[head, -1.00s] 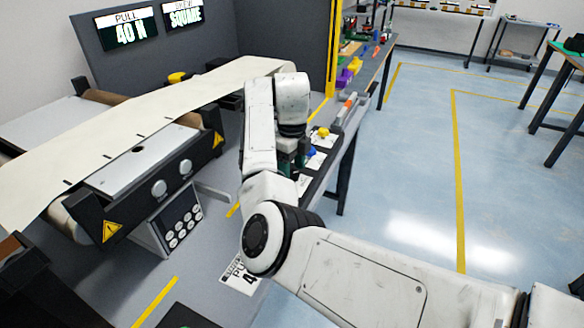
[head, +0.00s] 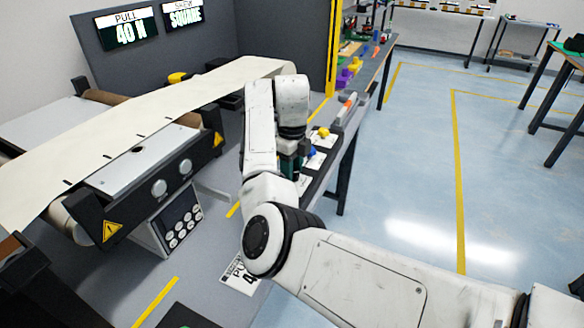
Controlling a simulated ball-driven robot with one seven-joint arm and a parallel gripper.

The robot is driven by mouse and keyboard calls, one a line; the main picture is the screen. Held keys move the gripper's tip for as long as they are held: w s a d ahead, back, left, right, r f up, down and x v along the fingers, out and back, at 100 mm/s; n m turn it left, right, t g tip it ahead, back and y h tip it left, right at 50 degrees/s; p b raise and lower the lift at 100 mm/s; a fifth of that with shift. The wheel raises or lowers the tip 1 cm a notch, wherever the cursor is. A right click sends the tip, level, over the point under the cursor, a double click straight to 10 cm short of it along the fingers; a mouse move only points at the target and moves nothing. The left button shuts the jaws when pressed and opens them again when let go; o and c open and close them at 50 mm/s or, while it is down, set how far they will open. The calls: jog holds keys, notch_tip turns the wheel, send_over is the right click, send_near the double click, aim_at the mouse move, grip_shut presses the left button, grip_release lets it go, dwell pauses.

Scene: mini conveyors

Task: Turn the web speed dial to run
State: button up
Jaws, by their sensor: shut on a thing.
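The web machine carries a long cream web (head: 120,135) over its rollers. Two round pale knobs, a left one (head: 159,188) and a right one (head: 186,167), sit on its dark front side. I cannot read any label or setting on them, nor tell which is the web speed dial. A control box (head: 180,222) with several round white buttons hangs below. My arm rises from the lower right and bends down at the wrist, right of the machine. My gripper's fingers are hidden behind my own arm links, and so is whatever is at them.
Two display signs read PULL 40 N (head: 126,27) and SKEW SQUARE (head: 183,13). A narrow bench (head: 338,150) with small coloured parts runs along the right of my wrist. A printed card (head: 240,275) lies below my elbow. The blue floor (head: 420,170) at right is clear.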

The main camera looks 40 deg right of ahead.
jog(key=shift+r+p, duration=0.15)
jog(key=shift+p, duration=0.3)
jog(key=shift+r+n+p, duration=0.1)
jog(key=shift+n+p, duration=0.55)
jog(key=shift+n, duration=0.15)
jog(key=n+p, duration=0.2)
jog(key=shift+p, duration=0.35)
jog(key=n+p, duration=0.5)
jog(key=n, duration=0.1)
jog(key=shift+n, duration=0.4)
jog(key=n+p, duration=0.3)
jog(key=n, duration=0.2)
jog(key=shift+s+p, duration=0.1)
jog(key=shift+p, duration=0.2)
jog(key=n+p, duration=0.2)
jog(key=n, duration=0.3)
jog(key=shift+n, duration=0.3)
jog(key=o, duration=1)
jog(key=shift+a+f, duration=0.1)
jog(key=shift+f, duration=0.1)
